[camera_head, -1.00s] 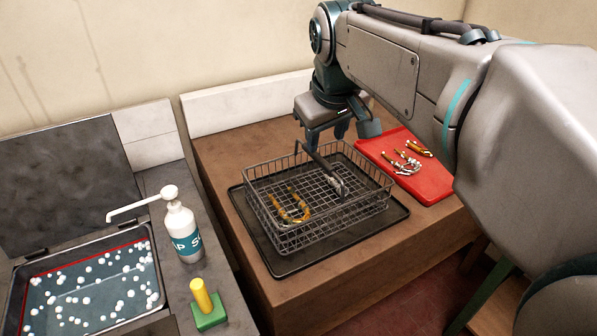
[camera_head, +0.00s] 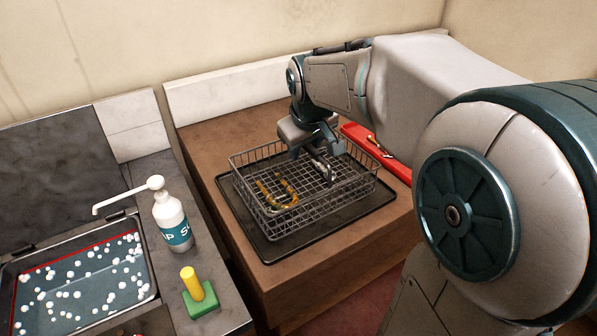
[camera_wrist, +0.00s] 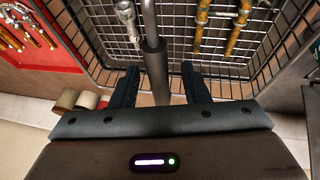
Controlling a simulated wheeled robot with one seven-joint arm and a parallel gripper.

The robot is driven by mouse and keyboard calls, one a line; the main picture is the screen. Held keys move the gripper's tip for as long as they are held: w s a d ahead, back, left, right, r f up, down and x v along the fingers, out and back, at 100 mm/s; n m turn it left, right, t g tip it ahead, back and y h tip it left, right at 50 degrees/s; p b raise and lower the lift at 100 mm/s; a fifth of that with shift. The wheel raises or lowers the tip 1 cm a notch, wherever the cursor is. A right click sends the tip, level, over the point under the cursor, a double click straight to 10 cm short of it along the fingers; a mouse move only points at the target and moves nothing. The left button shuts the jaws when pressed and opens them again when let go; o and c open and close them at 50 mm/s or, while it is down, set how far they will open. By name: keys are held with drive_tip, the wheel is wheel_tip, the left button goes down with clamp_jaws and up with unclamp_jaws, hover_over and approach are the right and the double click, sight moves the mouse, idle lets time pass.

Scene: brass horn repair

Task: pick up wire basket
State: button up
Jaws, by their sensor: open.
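The wire basket (camera_head: 258,207) stands on a dark flat tray (camera_head: 268,252) on a brown wooden table. A curved brass tube (camera_head: 281,200) lies inside it, and a silver part shows in the wrist view (camera_wrist: 128,18). My gripper (camera_head: 318,155) is low over the basket's far right part and hides some of it. In the wrist view my gripper (camera_wrist: 158,80) is open, with a finger on each side of the basket's dark handle bar (camera_wrist: 154,62). The bar runs between the fingers; I cannot tell whether either touches it.
A red tray (camera_head: 352,131) with brass parts lies to the right, partly behind my arm. To the left are a white soap bottle (camera_head: 171,220), a yellow-handled green brush or block (camera_head: 201,299) and a sink with white foam balls (camera_head: 95,290). A pale backboard (camera_head: 225,95) stands behind the table.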

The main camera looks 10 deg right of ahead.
drive_tip(key=shift+x, duration=0.95)
clamp_jaws()
drive_tip(key=shift+r, duration=0.2)
